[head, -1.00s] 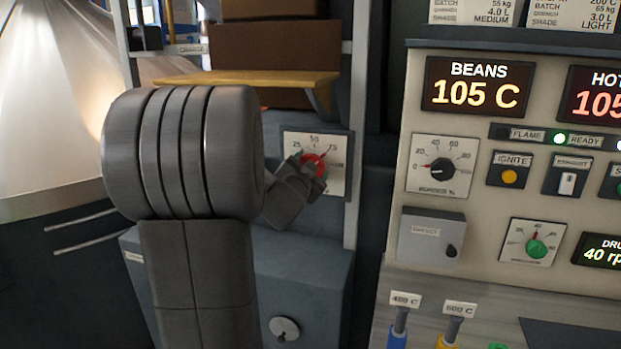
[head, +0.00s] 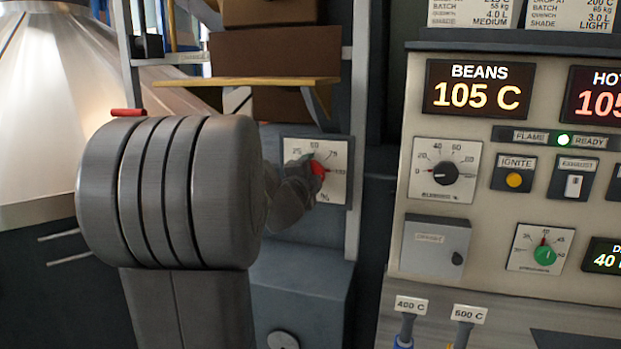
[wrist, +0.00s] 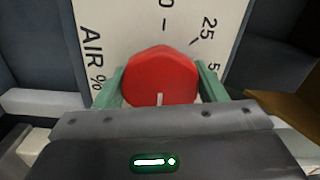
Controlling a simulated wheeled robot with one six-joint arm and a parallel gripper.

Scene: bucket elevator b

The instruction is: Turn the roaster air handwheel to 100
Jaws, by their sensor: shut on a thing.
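The roaster air handwheel is a red round knob (head: 318,168) on a white dial plate (head: 341,150) marked 25, 50, 75 and 100. A short white line shows on the knob's near edge there, and the plate reads AIR %. In the head view my wrist hides the knob's left side.
A yellow shelf (head: 240,83) with brown boxes (head: 275,64) is above the dial. A grey upright post (head: 357,120) stands just right of it. The control panel (head: 400,180) with knobs and displays fills the right. A blue-grey cabinet (head: 310,275) is below.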

